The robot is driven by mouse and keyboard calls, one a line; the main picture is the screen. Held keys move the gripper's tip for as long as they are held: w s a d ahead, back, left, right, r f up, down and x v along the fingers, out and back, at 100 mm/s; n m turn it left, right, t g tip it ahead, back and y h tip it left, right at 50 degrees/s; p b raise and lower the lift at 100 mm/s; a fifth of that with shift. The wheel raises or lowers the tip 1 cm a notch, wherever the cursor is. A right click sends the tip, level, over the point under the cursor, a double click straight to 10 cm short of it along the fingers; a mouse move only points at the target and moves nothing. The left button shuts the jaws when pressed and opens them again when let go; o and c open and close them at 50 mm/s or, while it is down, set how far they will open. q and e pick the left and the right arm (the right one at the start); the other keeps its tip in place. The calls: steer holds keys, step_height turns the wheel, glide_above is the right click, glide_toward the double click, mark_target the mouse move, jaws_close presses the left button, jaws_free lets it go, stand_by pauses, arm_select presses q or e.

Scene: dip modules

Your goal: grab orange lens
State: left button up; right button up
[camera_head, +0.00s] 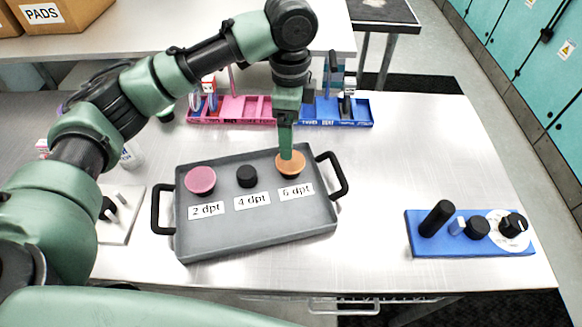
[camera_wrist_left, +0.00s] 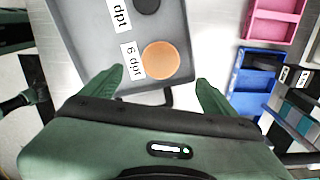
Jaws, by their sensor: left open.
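The orange lens (camera_head: 290,166) sits on the grey tray (camera_head: 255,235) at its right end, above the "6 dpt" label. My left gripper (camera_head: 286,152) is directly over it in the head view, pointing down. In the left wrist view the orange lens (camera_wrist_left: 160,60) lies ahead of the two spread fingers (camera_wrist_left: 160,78) of the open, empty gripper. Whether the fingers touch the lens cannot be told. A pink lens (camera_head: 200,180) sits above the "2 dpt" label. A black peg (camera_head: 246,176) stands bare above the "4 dpt" label. My right gripper is not in view.
A pink bin (camera_head: 235,108) and a blue bin (camera_head: 340,110) stand behind the tray. A blue board (camera_head: 450,247) with black pegs is at the right. The tray's black handles (camera_head: 340,174) stick out at both ends. The table between tray and blue board is clear.

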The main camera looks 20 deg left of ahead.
arm_select(q)
steer(key=shift+f, duration=1.35)
step_height(320, 180, down, 4)
steer(key=shift+f+p, duration=0.25)
steer(key=shift+p, duration=0.7)
steer(key=shift+f, duration=0.6)
steer(key=c, duration=1.4)
steer(key=shift+c, duration=0.2)
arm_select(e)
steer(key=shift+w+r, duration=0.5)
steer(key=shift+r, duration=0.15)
arm_select(q)
steer(key=shift+r, duration=0.15)
